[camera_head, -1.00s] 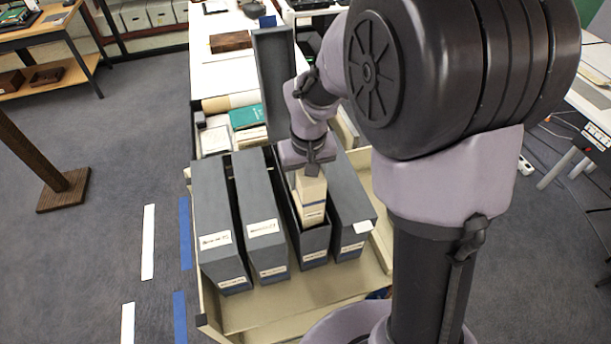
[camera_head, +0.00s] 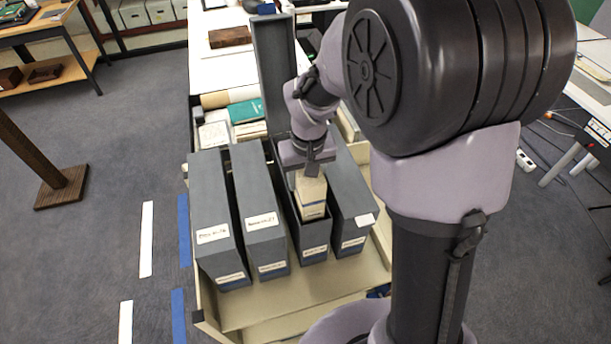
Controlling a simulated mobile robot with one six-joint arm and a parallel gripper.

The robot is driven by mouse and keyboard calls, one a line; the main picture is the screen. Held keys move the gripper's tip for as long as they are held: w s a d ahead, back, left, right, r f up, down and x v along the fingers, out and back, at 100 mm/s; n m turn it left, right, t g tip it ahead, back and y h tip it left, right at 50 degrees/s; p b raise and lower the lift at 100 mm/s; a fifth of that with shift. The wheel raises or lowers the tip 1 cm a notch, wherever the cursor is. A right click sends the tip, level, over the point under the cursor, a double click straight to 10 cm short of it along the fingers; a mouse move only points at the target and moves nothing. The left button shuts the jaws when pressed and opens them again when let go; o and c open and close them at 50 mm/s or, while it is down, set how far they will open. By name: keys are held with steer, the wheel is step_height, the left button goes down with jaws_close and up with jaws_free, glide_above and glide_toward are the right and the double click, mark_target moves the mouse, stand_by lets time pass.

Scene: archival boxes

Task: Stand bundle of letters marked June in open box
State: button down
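The open box (camera_head: 315,239) is a grey upright archival box, third from the left in a row, with its lid (camera_head: 272,75) standing up at the back. A cream bundle of letters (camera_head: 312,193) with a dark band stands upright, its lower part down inside the open box and hidden by the front wall. The writing on it is too small to read. My gripper (camera_head: 309,172) is directly above the bundle, around its top end. The fingers are small and partly hidden, but the bundle hangs from them. Whether the bundle touches the box floor is hidden.
Closed grey boxes stand close on both sides: two at left (camera_head: 215,220) (camera_head: 260,210) and one at right (camera_head: 350,200). They share a cream tray (camera_head: 270,314). Behind are a green book (camera_head: 246,112) and papers. A white table (camera_head: 225,70) lies farther back.

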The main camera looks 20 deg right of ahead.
step_height(320, 180, down, 3)
steer(key=shift+r+b, duration=0.15)
steer(key=shift+b, duration=0.95)
steer(key=c, duration=0.6)
jaws_free()
step_height(320, 180, up, 6)
steer(key=p, duration=0.4)
steer(key=shift+p, duration=0.35)
